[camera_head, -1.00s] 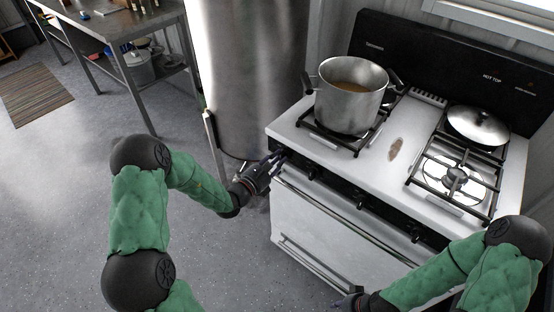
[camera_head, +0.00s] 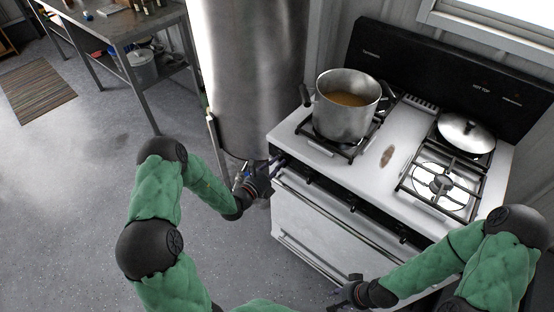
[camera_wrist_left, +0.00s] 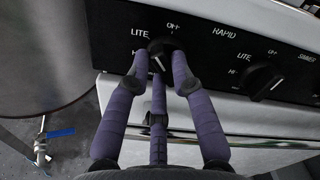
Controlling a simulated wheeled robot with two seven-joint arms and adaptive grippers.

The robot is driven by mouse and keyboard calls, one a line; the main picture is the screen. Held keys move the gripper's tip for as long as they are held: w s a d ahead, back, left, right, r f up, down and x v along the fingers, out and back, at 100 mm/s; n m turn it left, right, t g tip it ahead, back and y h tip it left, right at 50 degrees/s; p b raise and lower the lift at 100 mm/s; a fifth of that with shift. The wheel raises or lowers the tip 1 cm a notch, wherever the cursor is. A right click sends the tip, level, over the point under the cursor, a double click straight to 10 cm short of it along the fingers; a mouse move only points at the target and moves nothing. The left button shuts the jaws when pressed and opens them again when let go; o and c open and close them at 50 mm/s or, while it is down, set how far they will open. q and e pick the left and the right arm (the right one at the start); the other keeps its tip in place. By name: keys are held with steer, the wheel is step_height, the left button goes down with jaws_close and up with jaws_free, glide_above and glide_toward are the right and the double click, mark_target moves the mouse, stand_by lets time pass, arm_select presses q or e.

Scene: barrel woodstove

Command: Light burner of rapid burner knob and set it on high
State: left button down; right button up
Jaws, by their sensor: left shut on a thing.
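The stove's black control panel (camera_wrist_left: 225,45) carries a row of knobs. In the left wrist view, the leftmost dark knob (camera_wrist_left: 162,50) is marked OFF above and LITE at its left, with RAPID printed to its right. The purple fingers of my left gripper (camera_wrist_left: 160,66) are closed around this knob, covering part of it. A white mark shows on its lower face. In the head view, my left gripper (camera_head: 270,172) is at the panel's left end. My right gripper (camera_head: 345,293) is low in front of the stove, its fingers too small and dark to read.
A second knob (camera_wrist_left: 262,80) sits to the right, near SIMMER. A metal cylinder (camera_head: 250,80) stands close left of the stove. An oven handle runs below the panel.

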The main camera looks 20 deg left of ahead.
arm_select(q)
steer(key=shift+n+p, duration=1.05)
steer(key=shift+n, duration=0.35)
steer(key=shift+f, duration=0.1)
steer(key=c, duration=1.1)
jaws_free()
steer(key=shift+o, duration=0.2)
steer(key=shift+s, duration=0.1)
steer(key=v, duration=1.1)
steer(key=shift+s, duration=0.35)
steer(key=shift+a, duration=0.15)
